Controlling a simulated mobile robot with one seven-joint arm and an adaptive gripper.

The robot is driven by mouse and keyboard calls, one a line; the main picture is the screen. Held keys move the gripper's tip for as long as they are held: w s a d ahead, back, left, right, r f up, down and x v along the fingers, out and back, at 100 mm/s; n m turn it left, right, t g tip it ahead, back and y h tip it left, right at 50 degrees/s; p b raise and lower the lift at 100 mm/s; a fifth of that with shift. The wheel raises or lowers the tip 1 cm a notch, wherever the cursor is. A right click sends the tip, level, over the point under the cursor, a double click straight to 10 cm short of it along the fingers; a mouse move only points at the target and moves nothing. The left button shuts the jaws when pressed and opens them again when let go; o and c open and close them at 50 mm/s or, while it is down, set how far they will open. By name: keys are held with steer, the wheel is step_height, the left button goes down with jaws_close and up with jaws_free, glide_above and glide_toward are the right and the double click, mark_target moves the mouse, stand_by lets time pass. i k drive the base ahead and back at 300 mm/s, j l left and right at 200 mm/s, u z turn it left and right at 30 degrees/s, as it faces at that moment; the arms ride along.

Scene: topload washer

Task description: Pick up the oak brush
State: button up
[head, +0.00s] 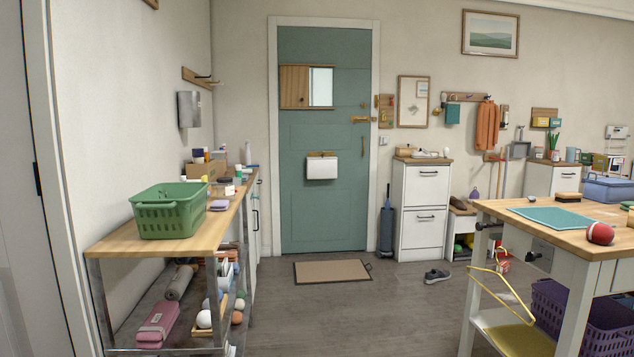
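A small block-shaped thing with a wood-brown top and a dark underside (568,197) lies on the wooden-topped worktable (565,237) at the right. It looks like the oak brush, but it is too small in the picture to be sure. It lies near the table's far edge, behind a teal mat (550,217). My gripper is not in view, so its state does not show.
A red ball (600,233) and a blue container (607,189) are on the worktable. A green basket (168,212) stands on the left bench. A shoe (437,276) and a doormat (332,271) lie on the floor. The middle floor is otherwise clear.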

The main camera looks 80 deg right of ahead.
mark_target(564, 197)
steer(key=z, duration=4)
steer(key=i+j+u, duration=0.7)
steer(key=i+u, duration=0.15)
steer(key=i, duration=0.15)
steer(key=i+j+u, duration=0.1)
steer(key=i+u, duration=0.3)
steer(key=i+z, duration=0.1)
steer(key=i, duration=0.4)
steer(key=i+j+z, duration=0.1)
steer(key=i, duration=0.4)
steer(key=i+j+z, duration=0.15)
steer(key=i, duration=0.35)
steer(key=i+j+z, duration=0.15)
steer(key=z, duration=0.25)
steer(key=i+j+z, duration=0.5)
steer(key=z, duration=0.25)
steer(key=i+j, duration=0.05)
steer(key=i, duration=0.05)
